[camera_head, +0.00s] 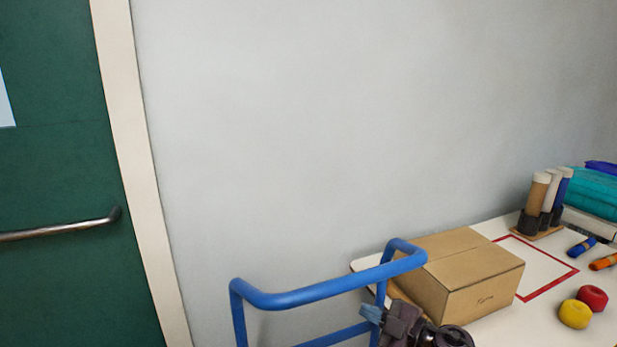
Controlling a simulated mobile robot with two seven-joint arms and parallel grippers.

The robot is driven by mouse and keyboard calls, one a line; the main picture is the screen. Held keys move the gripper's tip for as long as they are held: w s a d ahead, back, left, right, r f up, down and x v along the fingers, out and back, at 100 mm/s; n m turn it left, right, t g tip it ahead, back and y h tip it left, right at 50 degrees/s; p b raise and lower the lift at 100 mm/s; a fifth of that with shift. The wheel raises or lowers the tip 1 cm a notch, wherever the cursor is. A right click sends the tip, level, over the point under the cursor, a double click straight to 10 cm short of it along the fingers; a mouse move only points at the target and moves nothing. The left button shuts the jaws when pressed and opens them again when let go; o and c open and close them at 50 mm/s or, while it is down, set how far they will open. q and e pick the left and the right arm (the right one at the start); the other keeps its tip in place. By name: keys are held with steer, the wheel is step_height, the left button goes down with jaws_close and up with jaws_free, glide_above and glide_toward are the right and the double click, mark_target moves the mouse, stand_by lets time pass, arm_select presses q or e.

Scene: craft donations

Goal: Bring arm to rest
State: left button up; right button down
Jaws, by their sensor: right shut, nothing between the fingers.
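My right gripper (372,314) shows at the bottom centre, in front of the blue rail and the cardboard box. Its dark wrist is at the picture's lower edge and its fingers point left. It is shut and holds nothing. The rest of the right arm is cut off below the picture. My left gripper is not in view.
A blue tubular rail (320,294) stands at the table's left end. A closed cardboard box (482,292) sits on the white table (540,326). A red outlined rectangle, yellow and red rounds, markers, tubes and teal folded items lie rightward. A green door (60,180) is left.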

steer(key=s+d+f+m+t+h, duration=0.1)
steer(key=s+d+f+m+h, duration=0.3)
steer(key=s+d+m+h, duration=0.35)
steer(key=s+d+f+m+t+h, duration=0.1)
steer(key=s+d+f+m+h, duration=0.35)
steer(key=s+m+h, duration=0.45)
steer(key=s+d+f+m+g+y, duration=0.15)
steer(key=s+g, duration=0.35)
steer(key=s, duration=0.7)
steer(key=s+d+f+m+g, duration=0.1)
steer(key=s+f+m+g, duration=0.3)
steer(key=s, duration=0.8)
steer(key=w+f+n+t+y, duration=0.1)
steer(key=w+f+n+t, duration=0.1)
steer(key=w+f+t, duration=0.4)
steer(key=shift+w+t, duration=0.5)
steer(key=shift+w, duration=0.85)
